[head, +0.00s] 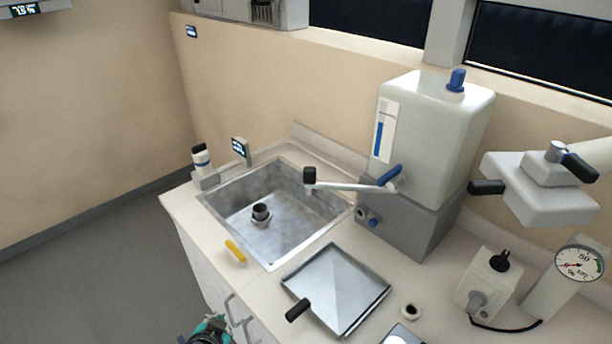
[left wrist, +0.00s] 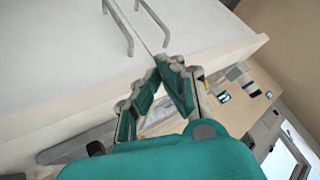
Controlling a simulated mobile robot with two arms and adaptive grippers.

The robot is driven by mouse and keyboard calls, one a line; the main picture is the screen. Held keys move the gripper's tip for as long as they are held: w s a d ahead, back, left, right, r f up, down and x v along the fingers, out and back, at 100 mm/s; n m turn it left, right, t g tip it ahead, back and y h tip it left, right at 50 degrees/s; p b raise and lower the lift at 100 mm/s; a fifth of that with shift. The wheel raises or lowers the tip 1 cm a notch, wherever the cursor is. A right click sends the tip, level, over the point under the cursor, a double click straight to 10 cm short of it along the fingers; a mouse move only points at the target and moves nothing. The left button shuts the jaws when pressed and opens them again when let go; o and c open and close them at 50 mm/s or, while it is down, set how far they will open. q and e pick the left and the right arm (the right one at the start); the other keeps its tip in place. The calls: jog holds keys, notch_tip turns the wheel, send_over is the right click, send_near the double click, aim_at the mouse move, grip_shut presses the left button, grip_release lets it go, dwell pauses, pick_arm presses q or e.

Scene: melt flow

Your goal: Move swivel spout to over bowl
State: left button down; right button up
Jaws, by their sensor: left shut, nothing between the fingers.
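The swivel spout (head: 345,186) is a pale arm with a blue lever on its pivot and a black nozzle. A small dark cup-like piece (head: 261,213) stands in the basin; I cannot tell whether this or the basin is the bowl. My left gripper (head: 208,330) is teal, low at the bottom edge in front of the counter. In the left wrist view it (left wrist: 163,65) is shut and empty, near the cabinet front.
A shallow steel tray (head: 335,285) with a black handle lies right of the sink. A yellow handle (head: 236,251) sits on the sink's front edge. A dial gauge (head: 578,264) and a white knobbed box (head: 487,285) stand at right. The floor at left is clear.

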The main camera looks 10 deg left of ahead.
pick_arm(q)
jog(key=w+a+r+m+t, duration=0.1)
jog(key=w+r+m+t, duration=0.2)
jog(key=w+r+t, duration=0.5)
jog(key=w+a+r+m+t, duration=0.1)
jog(key=w+r+m+t, duration=0.2)
jog(key=r, duration=1)
jog(key=w+d+r+m+h, duration=0.3)
jog(key=d+r+m+h, duration=0.15)
jog(key=m+h, duration=0.45)
jog(key=w+d+f+m+g+h, duration=0.2)
jog(key=d+f+m+g+h, duration=0.35)
jog(key=m, duration=0.35)
jog(key=w+d+p, duration=0.3)
jog(key=w+d, duration=0.2)
jog(key=w, duration=0.6)
jog(key=shift+y, duration=0.35)
